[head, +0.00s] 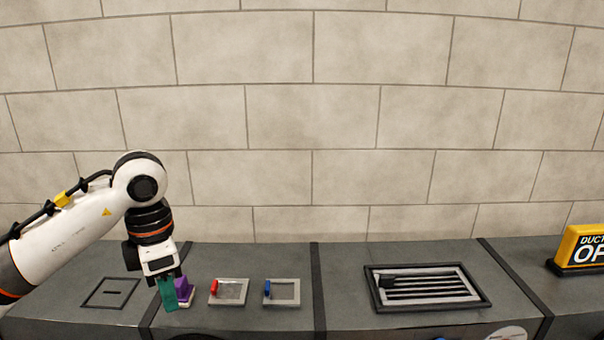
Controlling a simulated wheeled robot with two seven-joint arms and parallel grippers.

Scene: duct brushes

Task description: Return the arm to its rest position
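My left arm comes in from the left, and its gripper (166,278) points down over the counter. A teal block-like piece (168,296) shows right below the fingers. A purple piece (183,290) on a pale base stands close beside it on the right. The fingertips are small and partly merge with these pieces, so I cannot tell whether they grip or only stand near them. My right gripper is not in view.
Two pale square frames, one with a red handle (215,286) and one with a blue handle (267,288), lie right of the gripper. A dark-framed grille (373,290) and yellow sign (580,246) are further right. A slotted square (98,304) is at left. A brick wall stands behind.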

